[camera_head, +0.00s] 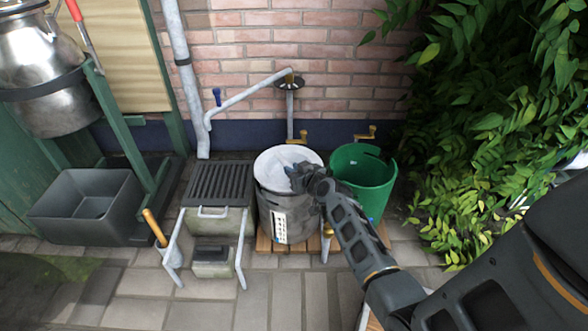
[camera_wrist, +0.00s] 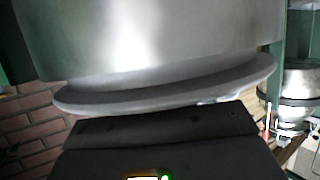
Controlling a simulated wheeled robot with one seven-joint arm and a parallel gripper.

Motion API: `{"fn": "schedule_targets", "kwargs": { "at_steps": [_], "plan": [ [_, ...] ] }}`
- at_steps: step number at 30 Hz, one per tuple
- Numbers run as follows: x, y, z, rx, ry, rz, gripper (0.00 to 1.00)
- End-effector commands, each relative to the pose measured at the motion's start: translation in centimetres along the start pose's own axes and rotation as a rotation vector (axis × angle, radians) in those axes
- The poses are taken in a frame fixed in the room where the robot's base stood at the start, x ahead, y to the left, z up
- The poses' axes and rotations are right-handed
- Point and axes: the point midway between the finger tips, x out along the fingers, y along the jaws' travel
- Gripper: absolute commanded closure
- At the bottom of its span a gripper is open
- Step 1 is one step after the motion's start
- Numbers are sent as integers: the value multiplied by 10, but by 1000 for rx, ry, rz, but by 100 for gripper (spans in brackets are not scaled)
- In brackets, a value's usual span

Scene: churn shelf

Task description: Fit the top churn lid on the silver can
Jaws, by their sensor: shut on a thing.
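My gripper (camera_head: 298,177) is over the top of a grey labelled bin in the head view. In the wrist view my gripper (camera_wrist: 160,128) is shut on a large silver metal piece with a flat flange, which looks like a churn lid (camera_wrist: 165,98). The flange lies against the fingers, and the rounded body fills the top of the view. The silver can (camera_head: 40,75) hangs in a green stand at the upper left. A silver can (camera_wrist: 300,92) also shows at the right of the wrist view.
The grey bin (camera_head: 285,222) stands beside a green bucket (camera_head: 363,183), below wall taps. A slatted grey stand (camera_head: 218,184) lies left of the bin, with a grey trough (camera_head: 85,205) farther left. Leaves (camera_head: 490,120) crowd the right side. Paving in front is mostly clear.

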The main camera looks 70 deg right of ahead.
Motion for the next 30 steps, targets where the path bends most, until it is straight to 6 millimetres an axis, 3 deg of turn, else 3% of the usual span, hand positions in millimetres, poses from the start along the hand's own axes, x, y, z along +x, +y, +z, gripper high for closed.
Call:
{"fn": "schedule_targets", "kwargs": {
  "at_steps": [9,10,19,26,30],
  "plan": [
    [1,0,-2,0,6,2,100],
    [1,0,-2,0,6,2,77],
    [1,0,0,0,3,1,49],
    [0,0,3,0,-3,-1,49],
    [-11,-1,1,0,-1,-1,49]
  ]
}}
